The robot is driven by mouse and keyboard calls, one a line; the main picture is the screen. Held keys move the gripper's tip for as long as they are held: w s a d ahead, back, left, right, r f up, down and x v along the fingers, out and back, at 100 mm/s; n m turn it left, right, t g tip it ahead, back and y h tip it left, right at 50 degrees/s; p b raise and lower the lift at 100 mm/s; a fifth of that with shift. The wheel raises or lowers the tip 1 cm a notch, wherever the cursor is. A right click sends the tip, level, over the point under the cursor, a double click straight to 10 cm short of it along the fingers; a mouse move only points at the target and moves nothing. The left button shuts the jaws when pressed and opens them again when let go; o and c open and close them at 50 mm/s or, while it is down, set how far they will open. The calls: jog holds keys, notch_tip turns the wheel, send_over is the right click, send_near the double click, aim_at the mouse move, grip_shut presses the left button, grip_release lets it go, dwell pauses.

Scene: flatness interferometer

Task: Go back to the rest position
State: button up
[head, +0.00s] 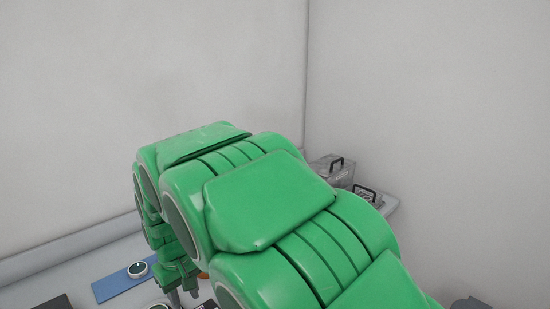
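My green arm fills the middle of the head view and hides much of the bench behind it. My gripper (183,297) points down at the lower left, over the bench. Its two grey fingers show small and apart, with nothing visible between them. No marked rest position shows in this view.
A blue strip (112,285) with a round dark-faced piece (138,269) lies left of my gripper. A dark block (54,303) sits at the lower left edge. Two handled metal-grey boxes, one (333,170) behind the other (365,196), stand right of my arm. Pale walls close the back.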

jog(key=s+d+r+m, duration=0.2)
jog(key=d, duration=0.6)
jog(key=s+d+r+m, duration=0.1)
jog(key=s+d+r, duration=0.15)
jog(key=d, duration=0.55)
jog(key=s+d+r+m, duration=0.2)
jog(key=d, duration=0.6)
jog(key=s+d+m, duration=0.2)
jog(key=s+d, duration=0.4)
jog(key=s, duration=0.3)
jog(key=s+d+m+g, duration=0.1)
jog(key=s+d+m, duration=0.1)
jog(key=s+d, duration=0.5)
jog(key=shift+s+d+r+m+g, duration=0.25)
jog(key=shift+s+r+m+g, duration=0.1)
jog(key=shift+s, duration=0.65)
jog(key=shift+o, duration=0.3)
jog(key=shift+w, duration=0.1)
